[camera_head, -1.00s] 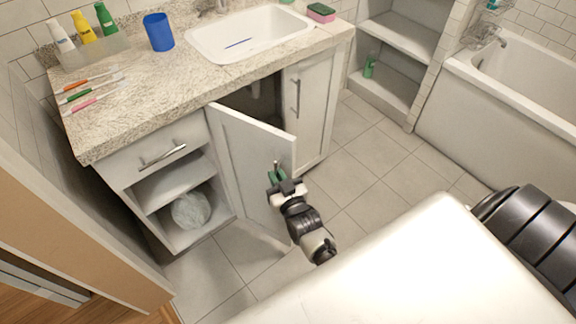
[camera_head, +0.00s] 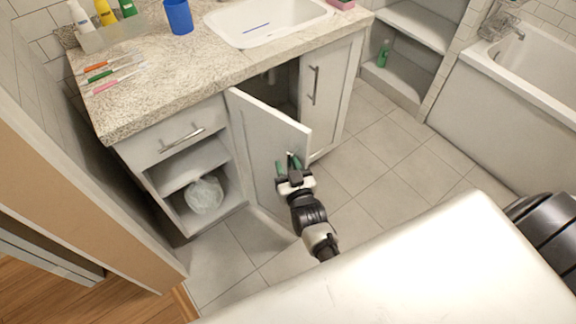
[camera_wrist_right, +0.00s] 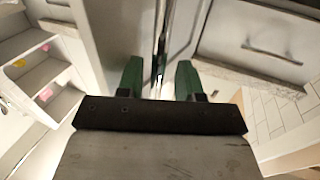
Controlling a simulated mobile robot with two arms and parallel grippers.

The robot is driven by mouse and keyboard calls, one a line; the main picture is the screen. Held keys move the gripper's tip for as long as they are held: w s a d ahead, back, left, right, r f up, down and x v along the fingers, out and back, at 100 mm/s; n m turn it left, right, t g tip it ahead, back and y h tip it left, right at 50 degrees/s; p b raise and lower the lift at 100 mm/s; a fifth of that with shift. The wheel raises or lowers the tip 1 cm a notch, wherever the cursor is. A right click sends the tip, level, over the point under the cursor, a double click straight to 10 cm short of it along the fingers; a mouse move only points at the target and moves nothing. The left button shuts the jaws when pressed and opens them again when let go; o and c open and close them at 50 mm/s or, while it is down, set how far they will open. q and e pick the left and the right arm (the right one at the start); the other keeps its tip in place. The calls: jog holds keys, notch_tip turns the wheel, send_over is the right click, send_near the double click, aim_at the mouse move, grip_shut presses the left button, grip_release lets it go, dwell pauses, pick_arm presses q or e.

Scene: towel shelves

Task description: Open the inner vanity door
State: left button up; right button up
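The vanity door (camera_head: 262,150) beside the drawer stands partly open, swung out from the cabinet, with the dark interior (camera_head: 285,90) showing behind it. Its thin metal handle (camera_head: 290,158) is near the free edge. My right gripper (camera_head: 289,165) is at this handle, its green fingers spread to either side. In the right wrist view the fingers (camera_wrist_right: 160,82) are apart, with the handle upright between them and gaps on both sides. The other vanity door (camera_head: 330,95), with its own handle (camera_head: 314,85), is shut. My left gripper is out of view.
A drawer (camera_head: 175,135) and open shelves with a wrapped white bundle (camera_head: 205,195) are left of the door. The countertop (camera_head: 165,85) overhangs above. Floor tiles (camera_head: 375,165) are clear to the right, before the bathtub (camera_head: 500,120). A wooden frame (camera_head: 90,170) is at left.

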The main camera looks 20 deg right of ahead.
jog(key=shift+s, duration=0.15)
jog(key=s+a, duration=0.1)
jog(key=s, duration=0.9)
jog(key=shift+s, duration=0.3)
